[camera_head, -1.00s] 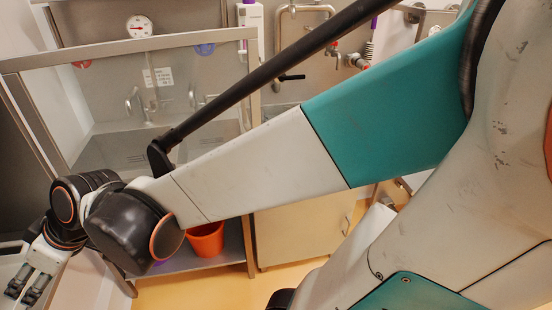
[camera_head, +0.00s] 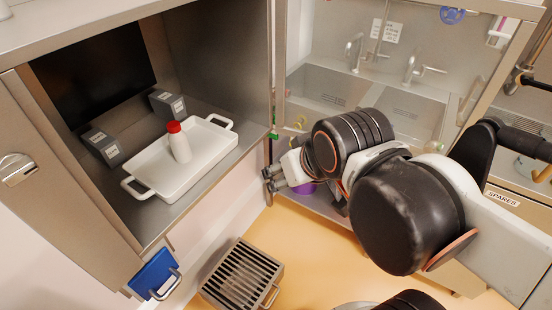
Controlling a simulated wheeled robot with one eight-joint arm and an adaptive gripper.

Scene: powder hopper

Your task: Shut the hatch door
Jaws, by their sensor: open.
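The steel hatch chamber (camera_head: 205,35) fills the left of the view, with its front open. A steel-framed clear panel (camera_head: 278,60) stands out from the chamber's right side, with sinks visible through it; it appears to be the hatch door, swung open. A metal latch (camera_head: 18,168) is on the chamber's left front post. My gripper (camera_head: 270,180) is open and empty, its fingers pointing left. It appears in front of the panel's lower left part, below the chamber's right edge; I cannot tell whether it touches the panel.
Inside the chamber, a white tray (camera_head: 140,188) carries a white bottle with a red cap (camera_head: 180,145). Two grey labelled blocks (camera_head: 103,146) stand behind it. Yellow floor is clear around the grate.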

